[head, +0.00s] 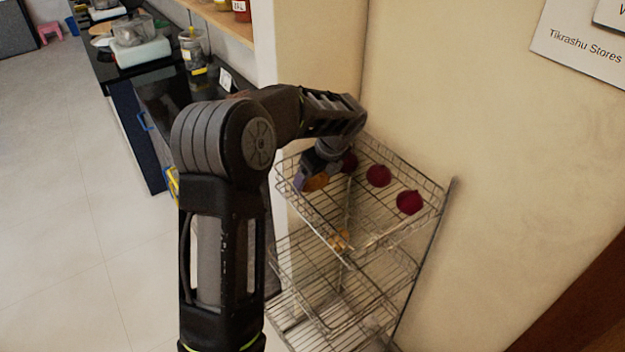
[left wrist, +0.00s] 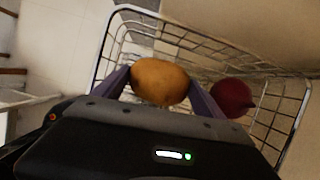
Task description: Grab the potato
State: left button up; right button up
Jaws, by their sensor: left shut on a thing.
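The potato (left wrist: 160,82) is a smooth yellow-brown lump between the two purple fingers of my left gripper (left wrist: 160,88) in the left wrist view. The fingers are shut on it, one on each side. In the head view my left gripper (head: 308,183) is at the left end of the rack's top basket, and the potato (head: 317,182) shows partly behind it. I cannot tell whether the potato touches the basket floor. My right gripper is in neither view.
The wire rack (head: 430,215) stands in the wall corner. Its top basket holds dark red beets (head: 378,176), one close to the potato in the left wrist view (left wrist: 232,97). A yellowish item (head: 340,240) lies in a lower basket. A black counter (head: 165,95) is at left; floor there is clear.

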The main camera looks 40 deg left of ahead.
pick_arm(q)
jog(key=shift+r, duration=0.1)
notch_tip(320, 180, up, 10)
jog(key=shift+f+b, duration=0.1)
jog(key=shift+b, duration=0.25)
